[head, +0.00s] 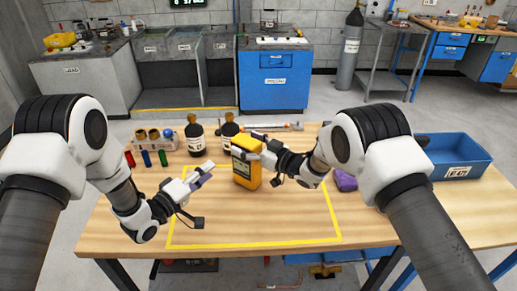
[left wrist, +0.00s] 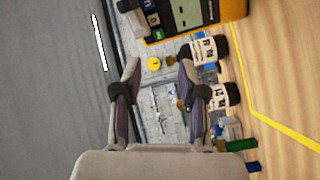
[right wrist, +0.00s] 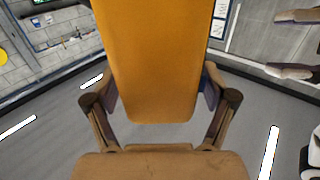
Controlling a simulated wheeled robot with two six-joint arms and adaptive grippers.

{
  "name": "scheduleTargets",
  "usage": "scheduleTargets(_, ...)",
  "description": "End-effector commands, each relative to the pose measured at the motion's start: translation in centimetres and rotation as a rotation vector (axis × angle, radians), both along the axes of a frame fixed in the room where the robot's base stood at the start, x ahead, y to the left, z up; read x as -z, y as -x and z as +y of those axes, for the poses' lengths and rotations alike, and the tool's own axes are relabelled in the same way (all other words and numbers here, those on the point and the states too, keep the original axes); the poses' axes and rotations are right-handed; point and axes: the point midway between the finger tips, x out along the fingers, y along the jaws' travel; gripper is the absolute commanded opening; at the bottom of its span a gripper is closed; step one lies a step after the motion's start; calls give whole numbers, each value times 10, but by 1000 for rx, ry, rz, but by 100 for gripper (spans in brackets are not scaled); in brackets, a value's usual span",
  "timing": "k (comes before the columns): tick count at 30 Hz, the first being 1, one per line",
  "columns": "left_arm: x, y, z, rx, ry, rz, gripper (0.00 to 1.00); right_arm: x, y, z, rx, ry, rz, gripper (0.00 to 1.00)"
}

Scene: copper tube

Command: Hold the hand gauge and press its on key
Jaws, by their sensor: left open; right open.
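The hand gauge (head: 246,168), a yellow-orange box with a dark panel, is upright at the middle of the table in the head view. I cannot tell whether its base touches the table. My right gripper (head: 270,155) is at its right side. In the right wrist view the gauge (right wrist: 155,60) lies between the open fingers; contact is unclear. My left gripper (head: 203,173) is open and empty, left of the gauge. In the left wrist view the gauge's screen (left wrist: 187,12) is at the top edge, with a green key (left wrist: 157,34) beside it.
Two brown bottles (head: 195,138) stand behind the gauge. A rack (head: 155,139) and several coloured small cylinders (head: 146,158) are at the left. A purple object (head: 346,181) and a blue bin (head: 455,158) are at the right. The yellow-outlined front area (head: 250,220) is clear.

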Motion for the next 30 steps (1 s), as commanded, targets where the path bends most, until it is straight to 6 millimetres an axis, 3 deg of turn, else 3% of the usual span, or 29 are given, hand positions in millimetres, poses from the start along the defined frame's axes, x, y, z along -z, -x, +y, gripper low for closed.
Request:
scheduleTargets(8,0,0,0,0,0,0,42,0,-4,3,2,0,0,83)
scheduleTargets(11,0,0,0,0,0,0,42,0,-4,3,2,0,0,55)
scheduleTargets(15,0,0,0,0,0,0,42,0,-3,3,2,1,1,5)
scheduleTargets(16,0,0,0,0,0,0,42,0,-3,3,2,1,1,0)
scheduleTargets(17,0,0,0,0,0,0,42,0,-3,3,2,1,1,0)
scheduleTargets(20,0,0,0,0,0,0,6,0,-3,3,2,1,1,0)
scheduleTargets(21,0,0,0,0,0,0,0,0,-3,3,2,0,1,0)
scheduleTargets(30,0,0,0,0,0,0,0,0,-3,3,2,0,1,0)
